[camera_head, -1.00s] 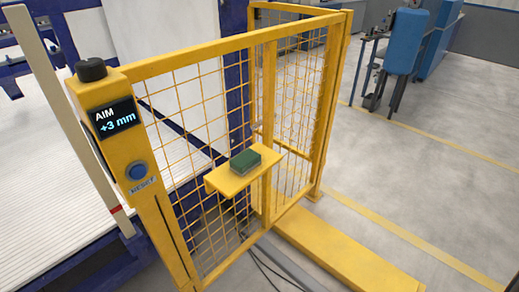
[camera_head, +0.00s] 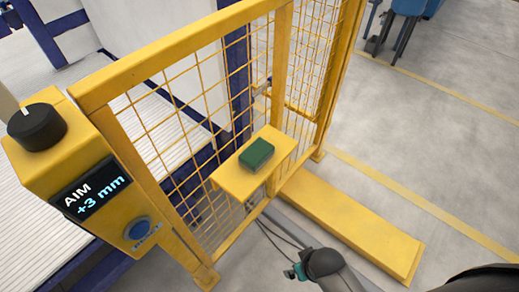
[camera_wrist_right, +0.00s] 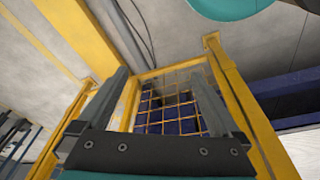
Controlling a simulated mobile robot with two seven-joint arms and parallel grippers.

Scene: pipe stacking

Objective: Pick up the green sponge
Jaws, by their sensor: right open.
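The green sponge (camera_head: 257,154) lies flat on a small yellow shelf (camera_head: 233,182) fixed to the mesh fence, in the head view. My right arm comes in at the lower right, its dark and teal end (camera_head: 298,271) below and to the right of the shelf, apart from the sponge. In the right wrist view my right gripper (camera_wrist_right: 161,74) is open, with two grey fingers spread and nothing between them. The sponge does not show in that view. My left gripper is not in view.
The yellow mesh fence (camera_head: 186,62) stands behind the shelf. A yellow post with a black knob (camera_head: 37,126), a display reading "AIM +3 mm" and a blue button (camera_head: 138,230) is at the left. A long yellow beam (camera_head: 350,227) lies on the floor, with cables beside it.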

